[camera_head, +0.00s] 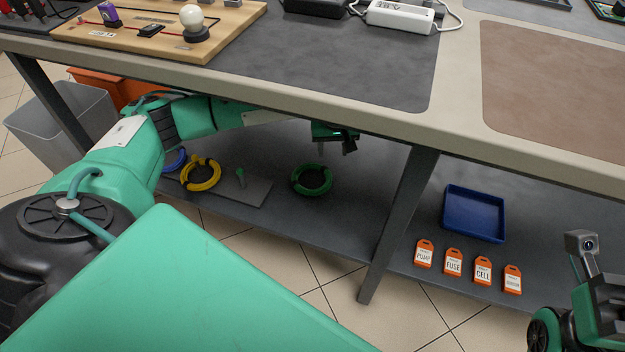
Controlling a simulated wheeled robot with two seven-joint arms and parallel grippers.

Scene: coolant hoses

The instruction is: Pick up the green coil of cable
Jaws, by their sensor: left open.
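The green coil of cable (311,180) lies flat on the dark lower shelf (345,205) under the workbench. My left arm comes in from the left and reaches under the tabletop. My left gripper (348,148) is open and empty, pointing down above and a little to the right of the green coil, apart from it. Its upper part is partly hidden by the table edge. My right arm shows at the lower right edge; its gripper fingers cannot be made out.
A yellow coil (200,174) and a blue coil (174,160) lie left of the green one, with a grey plate (250,190) between. A table leg (400,225) stands to the right. Beyond it are a blue tray (473,214) and several orange tags (453,262). The tabletop edge overhangs the shelf.

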